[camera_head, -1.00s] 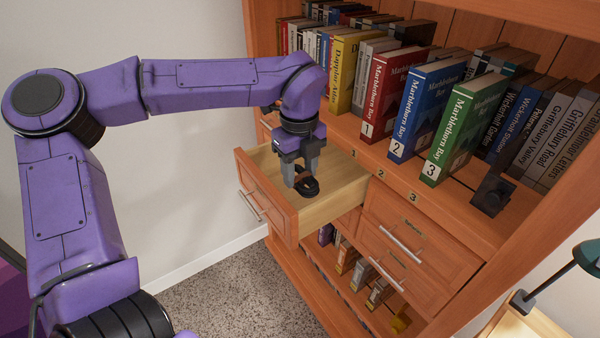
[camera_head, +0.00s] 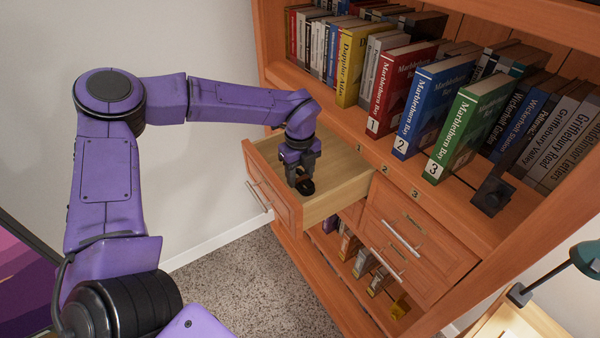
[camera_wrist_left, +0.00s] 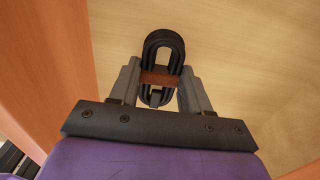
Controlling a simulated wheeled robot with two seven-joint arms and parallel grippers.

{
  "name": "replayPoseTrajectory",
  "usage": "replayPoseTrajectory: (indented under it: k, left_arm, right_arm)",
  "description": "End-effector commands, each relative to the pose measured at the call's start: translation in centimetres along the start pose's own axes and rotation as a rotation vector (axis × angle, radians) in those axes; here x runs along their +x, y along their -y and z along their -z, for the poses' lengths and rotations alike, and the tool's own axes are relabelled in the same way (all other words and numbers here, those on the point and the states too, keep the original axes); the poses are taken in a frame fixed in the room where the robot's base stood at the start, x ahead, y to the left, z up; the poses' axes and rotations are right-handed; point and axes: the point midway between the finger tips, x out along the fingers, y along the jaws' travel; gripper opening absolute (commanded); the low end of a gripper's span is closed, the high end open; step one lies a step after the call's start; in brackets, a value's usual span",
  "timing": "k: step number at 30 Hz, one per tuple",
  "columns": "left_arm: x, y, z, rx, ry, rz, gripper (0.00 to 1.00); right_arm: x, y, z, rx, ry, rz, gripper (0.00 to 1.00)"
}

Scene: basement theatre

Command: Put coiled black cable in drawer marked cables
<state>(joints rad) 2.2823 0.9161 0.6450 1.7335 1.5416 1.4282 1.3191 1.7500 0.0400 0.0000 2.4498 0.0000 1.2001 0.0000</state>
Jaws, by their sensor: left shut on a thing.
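The coiled black cable (camera_head: 306,187) hangs in my left gripper (camera_head: 301,178). In the left wrist view the cable (camera_wrist_left: 164,58) is an oval coil with a brown band, between the two grey fingers of my left gripper (camera_wrist_left: 158,84). The gripper is shut on it and points down inside the open drawer (camera_head: 340,195), whose pale wooden floor lies below. I cannot tell whether the cable touches the floor. No label shows on this drawer's front. My right gripper is not in view.
Closed drawers (camera_head: 420,240) with metal handles sit to the right of the open one. The shelf above holds several books, including a red one (camera_head: 395,95), a blue one (camera_head: 427,110) and a green one (camera_head: 467,125). A dark bookend (camera_head: 492,196) stands at the right.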

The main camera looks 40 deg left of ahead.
Motion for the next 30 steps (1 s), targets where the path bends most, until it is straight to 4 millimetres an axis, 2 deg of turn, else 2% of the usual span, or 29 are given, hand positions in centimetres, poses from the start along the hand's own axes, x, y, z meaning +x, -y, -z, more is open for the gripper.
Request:
replayPoseTrajectory:
  k: [1,2,4,12,16,24,30]
  left_arm:
    - [0.3,0.0,0.0,0.0,0.0,0.0,0.16]
    - [0.3,0.0,0.0,0.0,0.0,0.0,0.5]
    - [0.2,0.0,0.0,0.0,0.0,0.0,0.73]
    - [0.1,0.0,0.0,0.0,0.0,0.0,0.73]
    - [-0.9,0.1,0.0,0.0,0.002,0.004,0.73]
    - [-7.6,0.1,0.0,-0.001,0.004,0.005,0.73]
    - [-11.3,0.1,0.0,0.0,0.003,0.001,0.73]
  right_arm:
    - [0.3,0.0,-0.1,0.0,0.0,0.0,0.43]
    - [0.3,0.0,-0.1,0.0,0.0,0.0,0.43]
    - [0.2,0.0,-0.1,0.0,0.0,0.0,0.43]
    - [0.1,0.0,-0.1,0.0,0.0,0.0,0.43]
    - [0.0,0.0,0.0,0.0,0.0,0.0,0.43]
    - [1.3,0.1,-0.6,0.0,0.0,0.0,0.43]
    - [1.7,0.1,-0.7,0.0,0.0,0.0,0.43]
